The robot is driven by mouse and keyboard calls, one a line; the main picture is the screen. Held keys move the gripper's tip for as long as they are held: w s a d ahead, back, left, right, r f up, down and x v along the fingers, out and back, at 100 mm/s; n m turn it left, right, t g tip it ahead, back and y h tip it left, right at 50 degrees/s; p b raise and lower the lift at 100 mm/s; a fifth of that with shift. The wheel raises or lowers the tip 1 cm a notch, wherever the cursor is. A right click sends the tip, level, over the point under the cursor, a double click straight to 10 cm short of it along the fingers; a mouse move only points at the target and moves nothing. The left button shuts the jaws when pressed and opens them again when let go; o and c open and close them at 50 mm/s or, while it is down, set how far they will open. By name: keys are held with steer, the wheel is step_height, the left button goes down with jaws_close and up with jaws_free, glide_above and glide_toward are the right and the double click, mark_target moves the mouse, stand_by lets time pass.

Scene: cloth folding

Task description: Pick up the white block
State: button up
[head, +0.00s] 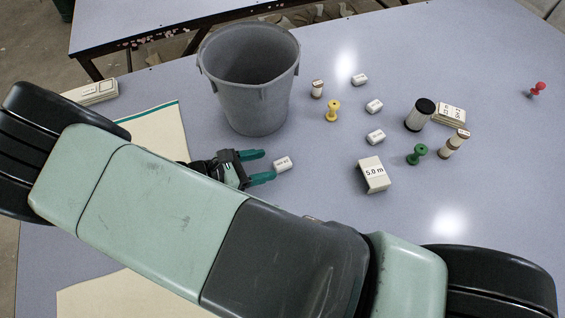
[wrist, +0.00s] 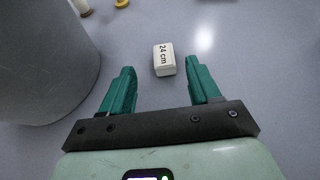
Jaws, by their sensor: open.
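A small white block (head: 282,163) with a printed label lies on the table right at my fingertips. In the wrist view the white block (wrist: 164,59) reads "24 cm" and sits between and slightly beyond the tips, closer to the right finger. My gripper (head: 268,165) has green fingers, spread apart and empty. The wrist view shows the gripper (wrist: 160,84) with a clear gap on both sides of the block. Three similar white blocks lie farther off: an upper one (head: 360,79), a middle one (head: 374,106) and a lower one (head: 376,137).
A grey bin (head: 252,105) stands close behind my gripper; it fills the left of the wrist view (wrist: 40,60). A larger "5.0 m" box (head: 372,175), a green pin (head: 417,154), a yellow pin (head: 332,110) and a dark-capped cylinder (head: 420,114) stand right. Cream cloth (head: 160,135) lies left.

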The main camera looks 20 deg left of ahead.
mark_target(280, 164)
steer(key=x, duration=0.5)
steer(key=shift+s+d+f, duration=0.15)
steer(key=shift+d, duration=0.1)
steer(key=shift+c, duration=0.4)
steer(key=c, duration=1)
steer(key=shift+o, duration=0.2)
